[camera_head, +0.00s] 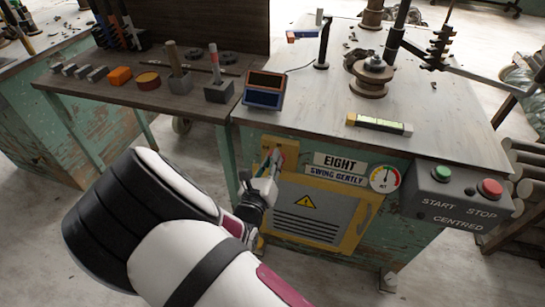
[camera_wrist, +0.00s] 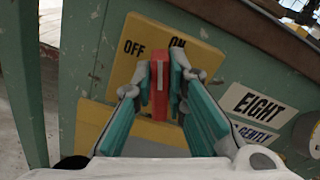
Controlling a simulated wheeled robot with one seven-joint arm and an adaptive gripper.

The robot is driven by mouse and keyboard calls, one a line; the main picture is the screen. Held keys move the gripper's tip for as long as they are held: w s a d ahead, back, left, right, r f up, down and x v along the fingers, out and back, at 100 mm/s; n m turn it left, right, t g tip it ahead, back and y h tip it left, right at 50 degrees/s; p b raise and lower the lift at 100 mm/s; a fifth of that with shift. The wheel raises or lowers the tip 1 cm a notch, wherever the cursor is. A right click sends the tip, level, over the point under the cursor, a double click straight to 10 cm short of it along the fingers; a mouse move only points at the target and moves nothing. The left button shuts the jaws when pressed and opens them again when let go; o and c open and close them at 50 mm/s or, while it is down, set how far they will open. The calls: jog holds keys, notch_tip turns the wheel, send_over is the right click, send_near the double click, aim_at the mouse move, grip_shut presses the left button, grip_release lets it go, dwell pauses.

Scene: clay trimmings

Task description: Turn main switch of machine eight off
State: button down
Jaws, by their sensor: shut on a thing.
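Machine eight's main switch has a yellow plate (camera_wrist: 205,62) marked OFF on the left and ON on the right. Its red handle (camera_wrist: 160,102) stands between my fingers, its upper end between the two words and close below ON. I cannot tell its exact setting. My gripper (camera_wrist: 161,78) is shut on the red handle, one teal-padded finger on each side. In the head view my gripper (camera_head: 273,172) reaches the yellow switch plate (camera_head: 266,146) at the bench front; the handle is mostly hidden there.
The EIGHT sign (camera_head: 339,162), a round gauge (camera_head: 384,178) and a grey START/STOP box (camera_head: 462,193) are right of the switch. A yellow vented panel (camera_head: 350,235) lies below. On the bench top are a small display (camera_head: 264,90) and a level (camera_head: 380,124).

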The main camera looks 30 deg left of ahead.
jog(key=n+p, duration=0.1)
jog(key=n, duration=0.3)
jog(key=a+f+n+p, duration=0.1)
jog(key=n+p, duration=0.1)
jog(key=n, duration=0.2)
jog(key=f+n+p, duration=0.1)
jog(key=n, duration=0.4)
jog(key=shift+s+a, duration=0.2)
jog(key=shift+s, duration=0.05)
jog(key=shift+f+n, duration=0.15)
jog(key=shift+n, duration=0.25)
jog(key=c, duration=1.6)
grip_release()
notch_tip(320, 180, up, 10)
jog(key=shift+r, duration=0.1)
